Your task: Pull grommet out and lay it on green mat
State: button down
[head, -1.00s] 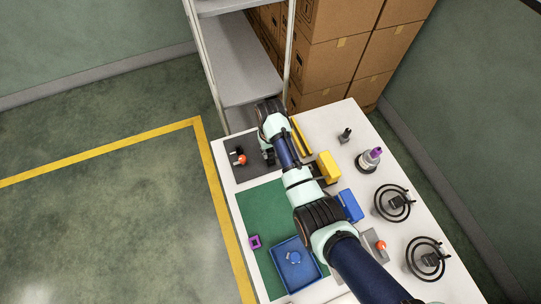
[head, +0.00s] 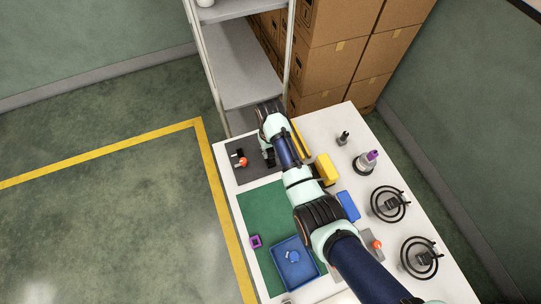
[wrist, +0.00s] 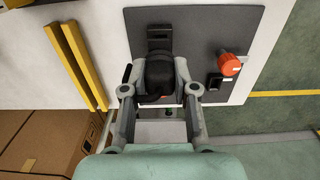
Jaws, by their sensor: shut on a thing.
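My gripper (wrist: 159,73) is over the dark grey panel (wrist: 205,22) at the far left corner of the white table. Its fingers are shut on a black rounded thing (wrist: 158,80), which looks like the grommet. Whether it is still seated in something there is hidden by the fingers. In the head view my arm hides most of this spot. The green mat (head: 262,208) lies flat on the table, nearer than the panel. A small purple square ring (head: 256,241) is at its left edge.
An orange knob (wrist: 229,64) stands on the panel beside my gripper. A blue tray (head: 279,266) with small blue pieces sits on the mat's near part. Yellow bars (wrist: 75,62), a yellow block (head: 327,169) and a blue block (head: 349,206) stand nearby. The mat's far part is clear.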

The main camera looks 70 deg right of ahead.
jog(key=shift+r, duration=0.25)
notch_tip(320, 180, up, 3)
jog(key=p, duration=0.4)
dwell(0.3)
